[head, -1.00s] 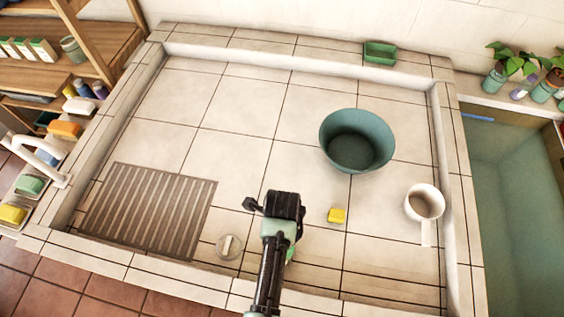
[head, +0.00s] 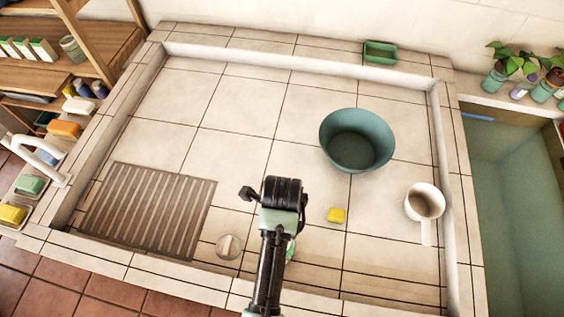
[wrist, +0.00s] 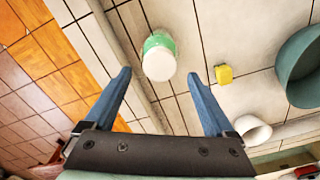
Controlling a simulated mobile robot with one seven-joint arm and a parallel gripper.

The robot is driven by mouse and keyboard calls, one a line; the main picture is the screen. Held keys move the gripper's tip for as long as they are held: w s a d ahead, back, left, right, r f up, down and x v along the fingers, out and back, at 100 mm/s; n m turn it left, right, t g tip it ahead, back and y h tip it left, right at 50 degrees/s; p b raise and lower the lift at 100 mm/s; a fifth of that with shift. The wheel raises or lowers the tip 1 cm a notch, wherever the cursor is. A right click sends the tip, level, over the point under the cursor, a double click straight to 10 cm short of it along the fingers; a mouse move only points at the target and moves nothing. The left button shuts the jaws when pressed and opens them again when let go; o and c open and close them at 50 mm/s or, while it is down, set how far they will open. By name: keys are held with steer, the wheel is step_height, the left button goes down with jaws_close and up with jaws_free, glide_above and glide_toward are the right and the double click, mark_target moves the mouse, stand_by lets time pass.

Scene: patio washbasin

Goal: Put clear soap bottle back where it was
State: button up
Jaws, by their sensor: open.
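My gripper (head: 280,196) is over the near middle of the tiled basin in the head view. In the wrist view its two blue fingers (wrist: 158,76) are wide apart with nothing between them in their grasp. A bottle with a round white top and green around it (wrist: 160,57) shows beyond and between the fingertips, apart from them. It appears to stand upright on the basin floor. In the head view my arm hides most of it, and only a green and pale sliver (head: 291,251) shows. I cannot tell whether its body is clear.
A yellow block (head: 336,215) lies right of my gripper. A teal bowl (head: 357,140) and a white mug (head: 424,203) stand farther right. A slatted mat (head: 150,210) and a round disc (head: 228,246) are left. A raised tiled rim (head: 180,289) surrounds the basin. The back left floor is clear.

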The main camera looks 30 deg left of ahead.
steer(key=w+d+r+n+t+y, duration=0.1)
steer(key=w+r+n+t, duration=0.35)
steer(key=r, duration=0.85)
steer(key=w+d+r+n+t, duration=0.15)
steer(key=w+r+t, duration=0.35)
steer(key=w+r, duration=0.6)
steer(key=w+d+r+n+t+y, duration=0.1)
steer(key=w+r+n+t, duration=0.35)
steer(key=r, duration=1.05)
steer(key=s+d+r+n+t, duration=0.1)
steer(key=d+r+n+t, duration=0.15)
steer(key=r, duration=0.55)
steer(key=s+d+r+n+t, duration=0.15)
steer(key=r+t, duration=0.25)
steer(key=r, duration=0.4)
steer(key=s+d+r+n+t+h, duration=0.1)
steer(key=s+d+r+n+t, duration=0.1)
steer(key=s+r, duration=0.4)
steer(key=s+d+r+n+t+h, duration=0.1)
steer(key=s+r+n+t, duration=0.2)
steer(key=r, duration=0.7)
steer(key=s+t, duration=0.2)
steer(key=s, duration=0.1)
steer(key=shift+d+r, duration=0.3)
steer(key=shift+d, duration=0.1)
steer(key=shift+f+b, duration=0.15)
steer(key=shift+b, duration=0.15)
step_height(320, 180, down, 4)
steer(key=b, duration=0.4)
